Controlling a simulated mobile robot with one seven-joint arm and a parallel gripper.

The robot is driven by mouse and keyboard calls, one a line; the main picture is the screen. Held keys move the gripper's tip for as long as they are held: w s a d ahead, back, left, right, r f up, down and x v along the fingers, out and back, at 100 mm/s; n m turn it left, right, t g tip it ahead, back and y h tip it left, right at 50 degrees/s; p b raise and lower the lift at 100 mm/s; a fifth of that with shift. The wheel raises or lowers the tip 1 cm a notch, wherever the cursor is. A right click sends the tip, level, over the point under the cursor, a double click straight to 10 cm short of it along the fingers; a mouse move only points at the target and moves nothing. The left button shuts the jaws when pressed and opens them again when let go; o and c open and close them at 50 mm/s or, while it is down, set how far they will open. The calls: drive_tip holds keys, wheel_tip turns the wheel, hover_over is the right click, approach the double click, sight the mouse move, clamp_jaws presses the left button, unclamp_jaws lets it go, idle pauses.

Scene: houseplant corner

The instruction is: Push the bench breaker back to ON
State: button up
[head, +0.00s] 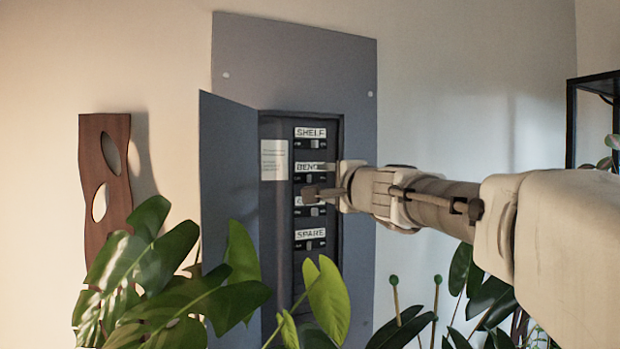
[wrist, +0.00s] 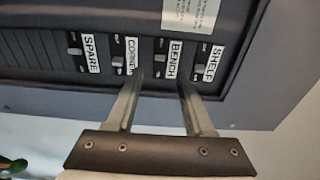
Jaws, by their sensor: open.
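The bench breaker (wrist: 159,58) is a small grey slide lever under its BENCH label (wrist: 174,57). Its lever sits nearer the upper end of its slot in the wrist view, like the SPARE lever (wrist: 74,51). The SHELF lever (wrist: 201,67) and CORNER lever (wrist: 117,66) sit nearer the lower end. My gripper (wrist: 160,80) is open and empty, its fingertips to either side of the bench breaker's column. In the head view my gripper (head: 314,180) is at the breaker panel and partly hides the BENCH and CORNER rows. I cannot tell whether the fingertips touch the panel.
The grey panel door (head: 226,180) stands open to the left. Leafy plants (head: 180,290) fill the front left, with more foliage below my arm. A wavy wooden piece (head: 104,170) is on the left wall. A black shelf frame (head: 572,130) is at far right.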

sight(310, 179)
drive_tip(key=p+x, duration=0.1)
drive_tip(key=x, duration=0.6)
clamp_jaws()
idle(0.3)
